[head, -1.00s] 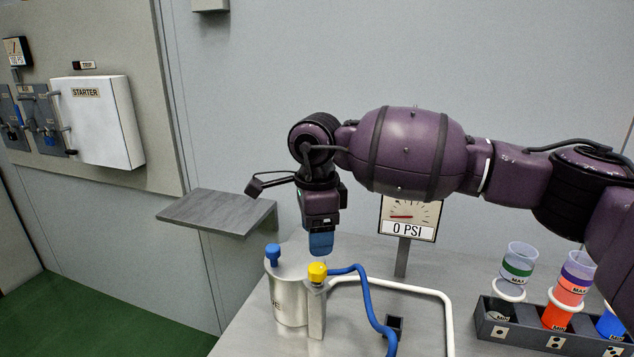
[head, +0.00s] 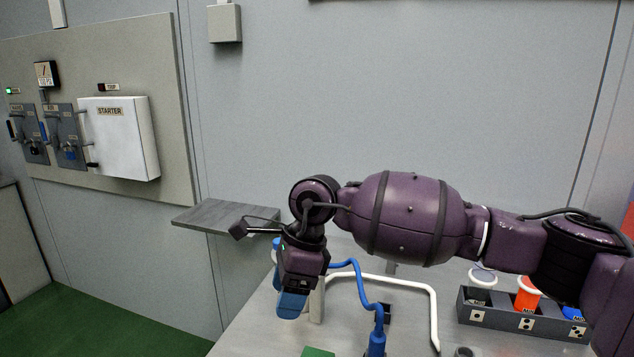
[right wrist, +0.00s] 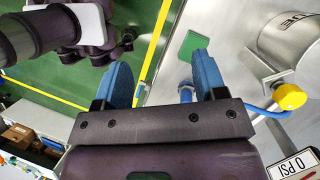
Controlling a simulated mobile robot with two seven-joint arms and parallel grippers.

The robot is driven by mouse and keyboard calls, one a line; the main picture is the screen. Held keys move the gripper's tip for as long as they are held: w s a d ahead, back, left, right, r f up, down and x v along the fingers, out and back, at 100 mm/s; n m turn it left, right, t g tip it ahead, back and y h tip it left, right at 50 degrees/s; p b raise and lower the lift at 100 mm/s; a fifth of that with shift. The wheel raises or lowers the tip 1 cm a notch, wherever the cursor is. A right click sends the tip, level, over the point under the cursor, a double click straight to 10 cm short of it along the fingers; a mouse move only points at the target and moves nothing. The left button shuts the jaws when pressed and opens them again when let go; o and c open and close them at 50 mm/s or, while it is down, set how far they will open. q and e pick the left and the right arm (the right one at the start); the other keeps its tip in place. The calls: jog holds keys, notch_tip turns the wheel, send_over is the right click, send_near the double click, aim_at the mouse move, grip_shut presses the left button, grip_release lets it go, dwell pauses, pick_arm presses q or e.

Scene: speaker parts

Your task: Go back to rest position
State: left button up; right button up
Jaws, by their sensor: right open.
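My right arm reaches in from the right in the head view. Its right gripper (head: 292,303) points down above the metal table (head: 255,325), in front of the metal canister, and hides most of it. In the right wrist view the two blue fingers of the right gripper (right wrist: 160,80) are spread wide with nothing between them. The metal canister (right wrist: 290,45) with its yellow knob (right wrist: 289,96) is to the right of the fingers there, apart from them. My left gripper does not show in the head view.
A rack (head: 520,322) with cups stands at the table's right. A blue hose (head: 361,285) and a white pipe (head: 400,283) run beside the gripper. A green pad (head: 318,352) lies at the front. A grey shelf (head: 215,214) and a white starter box (head: 122,138) are on the wall.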

jog(key=s+a+r+m+g+y, duration=0.25)
jog(key=s+a+m+y, duration=0.45)
jog(key=s+y, duration=0.4)
jog(key=w+d+r+m+t+y, duration=0.1)
jog(key=w+d+m+t+y, duration=0.2)
jog(key=m+t, duration=0.65)
jog(key=w+d+m+t+y, duration=0.1)
jog(key=w+d+m+t, duration=0.2)
jog(key=d+m+t, duration=0.5)
jog(key=w+d+f+m+t+h, duration=0.1)
jog(key=d+f+m+t+h, duration=0.55)
jog(key=m+h, duration=0.65)
jog(key=s+d+f+m+g+h, duration=0.3)
jog(key=s+d+f+m+g, duration=0.15)
jog(key=d+f+m, duration=0.3)
jog(key=s+d+f+m+g+h, duration=0.3)
jog(key=s+d+f+m, duration=0.25)
jog(key=d+f, duration=0.2)
jog(key=s+d+f+m+g, duration=0.3)
jog(key=s+d+g, duration=0.15)
jog(key=s, duration=0.55)
jog(key=s+d+f+m+g, duration=0.3)
jog(key=s+g, duration=0.2)
jog(key=s, duration=0.4)
jog(key=w+f+n+t, duration=0.1)
jog(key=w+f+t, duration=0.6)
jog(key=f+t, duration=0.1)
jog(key=shift+w+a+f, duration=0.25)
jog(key=shift+a+f, duration=0.1)
jog(key=shift+f, duration=0.4)
